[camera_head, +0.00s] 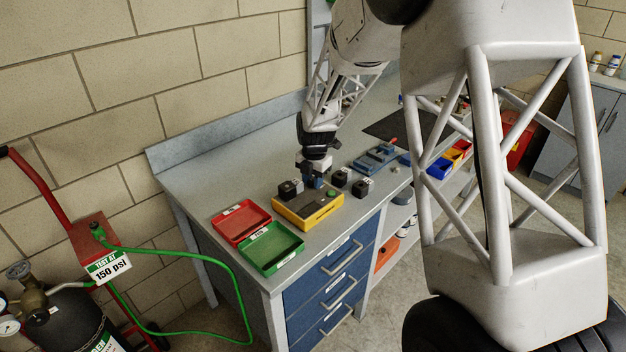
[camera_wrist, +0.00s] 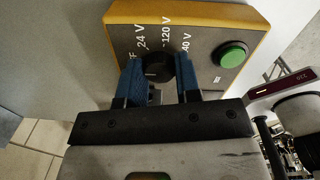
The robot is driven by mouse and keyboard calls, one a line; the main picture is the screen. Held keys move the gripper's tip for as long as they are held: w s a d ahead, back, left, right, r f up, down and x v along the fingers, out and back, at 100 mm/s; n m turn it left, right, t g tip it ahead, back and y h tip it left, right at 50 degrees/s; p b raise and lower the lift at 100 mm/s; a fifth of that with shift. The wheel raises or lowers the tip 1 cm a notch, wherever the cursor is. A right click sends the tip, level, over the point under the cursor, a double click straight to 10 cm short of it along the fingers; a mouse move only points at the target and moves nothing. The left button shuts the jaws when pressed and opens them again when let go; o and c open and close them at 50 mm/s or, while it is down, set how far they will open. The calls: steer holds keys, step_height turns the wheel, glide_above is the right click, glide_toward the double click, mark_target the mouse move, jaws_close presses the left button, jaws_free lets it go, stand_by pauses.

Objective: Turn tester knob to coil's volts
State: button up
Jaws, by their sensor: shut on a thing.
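The tester (camera_head: 296,212) is a yellow box with a grey face and a green button, on the bench; it also fills the top of the wrist view (camera_wrist: 205,20). Its black round knob (camera_wrist: 156,68) sits between the two blue fingers of my gripper (camera_wrist: 158,78), which are shut on it. Around the knob I read 24 V, 120 V and a partly hidden 40 V; another mark at left is mostly covered. I cannot tell surely which mark the knob points to. In the head view my gripper (camera_head: 317,180) reaches down at the tester's far side.
Small black blocks stand near the tester: one at left (camera_head: 291,188), two at right (camera_head: 340,178) (camera_head: 363,187); their labels are unreadable. A red tray (camera_head: 240,221) and green tray (camera_head: 270,248) lie at left. A blue device (camera_head: 376,158) stands farther back right.

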steer(key=shift+m, duration=0.5)
steer(key=m, duration=0.3)
steer(key=shift+m, duration=2.5)
steer(key=o, duration=0.9)
steer(key=shift+r, duration=0.15)
steer(key=shift+s+r, duration=0.15)
steer(key=shift+r, duration=3.65)
steer(key=shift+o, duration=0.2)
